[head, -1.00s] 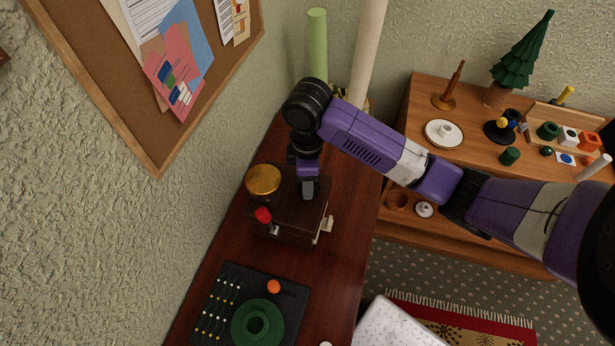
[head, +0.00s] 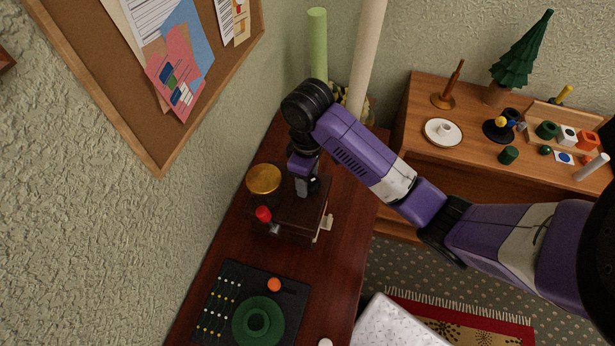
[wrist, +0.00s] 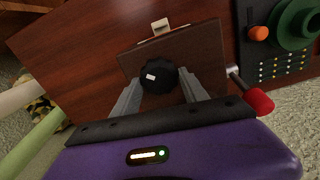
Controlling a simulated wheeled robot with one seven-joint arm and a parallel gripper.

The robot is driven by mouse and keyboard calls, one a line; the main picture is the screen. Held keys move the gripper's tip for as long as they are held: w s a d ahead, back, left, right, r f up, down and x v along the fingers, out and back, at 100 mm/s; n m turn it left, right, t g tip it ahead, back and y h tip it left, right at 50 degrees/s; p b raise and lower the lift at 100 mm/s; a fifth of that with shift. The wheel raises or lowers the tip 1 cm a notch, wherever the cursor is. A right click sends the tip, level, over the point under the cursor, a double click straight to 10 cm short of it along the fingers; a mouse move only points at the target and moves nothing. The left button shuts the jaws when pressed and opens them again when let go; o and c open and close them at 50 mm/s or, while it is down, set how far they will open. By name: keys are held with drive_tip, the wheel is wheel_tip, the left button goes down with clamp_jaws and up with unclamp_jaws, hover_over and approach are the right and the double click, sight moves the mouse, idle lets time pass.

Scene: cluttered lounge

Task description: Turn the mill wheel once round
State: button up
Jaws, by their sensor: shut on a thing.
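The mill is a dark brown box (head: 290,214) on the red-brown table, with a gold dome (head: 263,179) and a red-knobbed crank (head: 263,214) at its side. On its top is a black ridged round wheel with a small white mark (wrist: 151,76), which I take as the mill wheel. My gripper (wrist: 159,81) points down over the box, its two grey fingers closed on opposite sides of the wheel. In the head view my gripper (head: 303,190) hides much of the wheel.
A pale green post (head: 318,45) and a cream post (head: 366,60) stand behind. The wall is close on the left.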

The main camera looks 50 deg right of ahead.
drive_tip(key=o, duration=1.4)
drive_tip(key=shift+c, duration=0.2)
wheel_tip(320, 180, up, 6)
drive_tip(key=shift+d, duration=0.1)
drive_tip(key=shift+r, duration=0.9)
